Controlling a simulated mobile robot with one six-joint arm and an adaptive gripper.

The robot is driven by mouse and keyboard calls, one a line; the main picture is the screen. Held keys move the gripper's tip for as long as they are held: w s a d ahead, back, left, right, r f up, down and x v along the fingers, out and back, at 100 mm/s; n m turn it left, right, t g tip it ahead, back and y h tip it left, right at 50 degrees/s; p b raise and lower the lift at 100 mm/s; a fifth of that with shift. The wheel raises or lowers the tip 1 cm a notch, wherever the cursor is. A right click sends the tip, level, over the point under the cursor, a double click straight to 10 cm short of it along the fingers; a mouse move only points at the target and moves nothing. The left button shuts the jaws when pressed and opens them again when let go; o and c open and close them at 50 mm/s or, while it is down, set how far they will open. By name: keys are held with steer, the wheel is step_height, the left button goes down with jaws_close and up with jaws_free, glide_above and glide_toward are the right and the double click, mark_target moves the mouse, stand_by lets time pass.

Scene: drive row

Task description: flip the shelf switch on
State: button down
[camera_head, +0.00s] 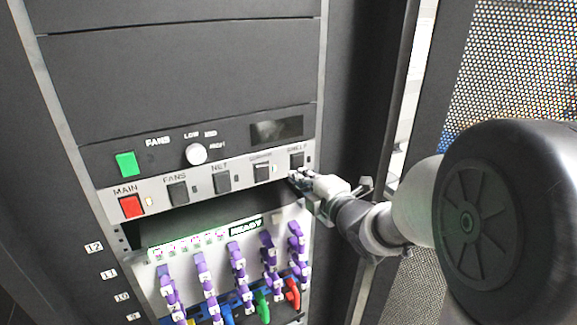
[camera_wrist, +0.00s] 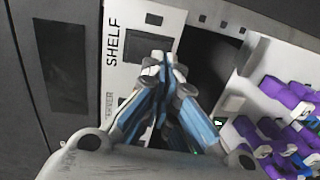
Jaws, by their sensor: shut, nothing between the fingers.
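The shelf switch (camera_head: 297,160) is a dark square rocker at the right end of the light switch strip, under its SHELF label. The wrist view shows the same shelf switch (camera_wrist: 141,46) beside the large SHELF lettering.
Left along the strip are a fourth switch (camera_head: 262,172), the NET switch (camera_head: 222,180), the FANS switch (camera_head: 178,193) and the red MAIN switch (camera_head: 131,206). A white knob (camera_head: 196,154) and green button (camera_head: 126,163) sit above. Purple cable plugs (camera_head: 237,262) stick out below.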

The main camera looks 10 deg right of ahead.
steer(key=shift+w+a, duration=0.1)
steer(key=shift+w, duration=0.2)
steer(key=shift+f, duration=0.1)
steer(key=b, duration=0.2)
steer(key=t+b, duration=0.1)
steer(key=b, duration=0.1)
steer(key=shift+w+a+f+b, duration=0.1)
steer(key=shift+w+f+b, duration=0.05)
steer(key=shift+w+b, duration=0.2)
